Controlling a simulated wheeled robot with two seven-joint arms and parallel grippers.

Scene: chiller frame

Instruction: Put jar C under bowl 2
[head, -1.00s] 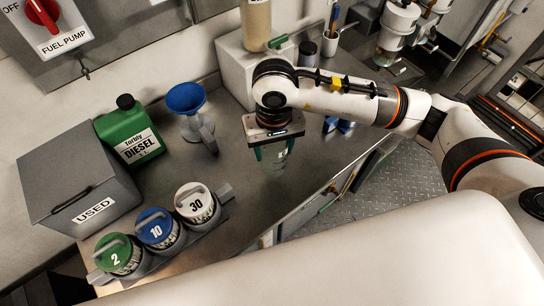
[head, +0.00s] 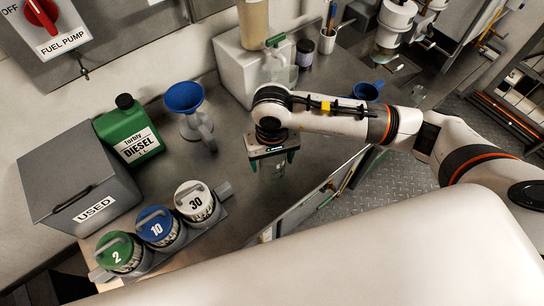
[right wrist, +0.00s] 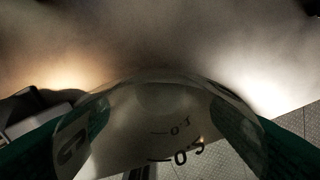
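My right gripper (head: 271,160) points down over the front part of the grey bench, left of the bench's end. Its green fingers are shut on a clear glass jar (head: 271,171), which hangs between them. The jar fills the lower middle of the right wrist view (right wrist: 150,120); dark marks show through it, one like a C, but I cannot read it surely. Clear bowls hang under white filter heads at the top right of the head view, one of them here (head: 386,43). Their numbers are not readable, so I cannot tell which is bowl 2. My left gripper is out of view.
On the bench (head: 240,185) stand a grey USED box (head: 75,175), a green diesel can (head: 130,130), a blue funnel (head: 185,98) and canisters with lids 2, 10 and 30. A clear jug (head: 280,68) and blue cup (head: 366,91) stand behind my arm.

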